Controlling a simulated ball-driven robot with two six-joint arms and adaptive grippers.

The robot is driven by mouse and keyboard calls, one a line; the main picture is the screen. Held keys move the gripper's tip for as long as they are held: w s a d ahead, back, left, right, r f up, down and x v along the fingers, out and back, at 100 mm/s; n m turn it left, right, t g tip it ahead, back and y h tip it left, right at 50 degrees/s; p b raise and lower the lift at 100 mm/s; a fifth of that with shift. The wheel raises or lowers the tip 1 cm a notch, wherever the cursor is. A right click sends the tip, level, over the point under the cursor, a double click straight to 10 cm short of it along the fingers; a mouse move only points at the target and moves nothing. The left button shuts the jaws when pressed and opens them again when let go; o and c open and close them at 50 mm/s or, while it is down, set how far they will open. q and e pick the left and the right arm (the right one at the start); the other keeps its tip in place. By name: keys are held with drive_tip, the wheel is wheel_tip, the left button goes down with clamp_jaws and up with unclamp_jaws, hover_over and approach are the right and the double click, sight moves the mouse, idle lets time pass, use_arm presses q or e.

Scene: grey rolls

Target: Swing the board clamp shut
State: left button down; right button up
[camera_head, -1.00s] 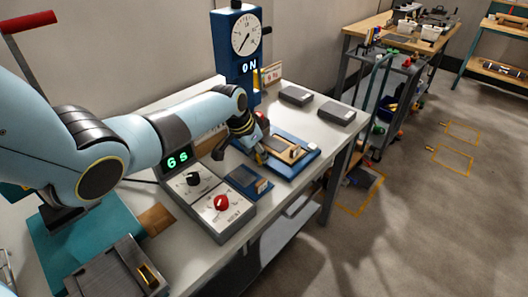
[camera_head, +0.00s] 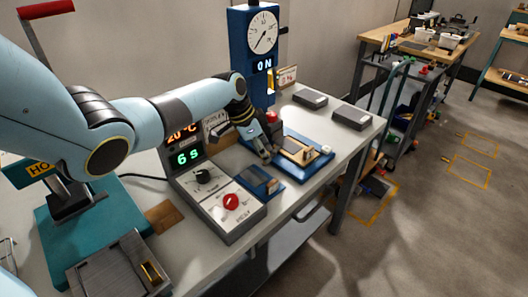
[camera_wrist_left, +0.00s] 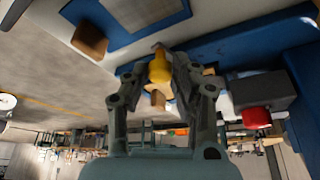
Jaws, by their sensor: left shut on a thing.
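My right gripper is not in view.
A control box (camera_head: 238,214) with a red knob stands left of the base. A small blue tray (camera_head: 263,188) sits close in front of the gripper. A blue dial post (camera_head: 238,48) stands behind. Two dark blocks (camera_head: 352,117) lie at the back right.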

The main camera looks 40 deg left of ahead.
use_arm(q)
drive_tip(key=c, duration=1.1)
unclamp_jaws()
drive_tip(key=shift+a, duration=0.1)
drive_tip(key=v, duration=1.2)
drive_tip(key=shift+w, duration=0.1)
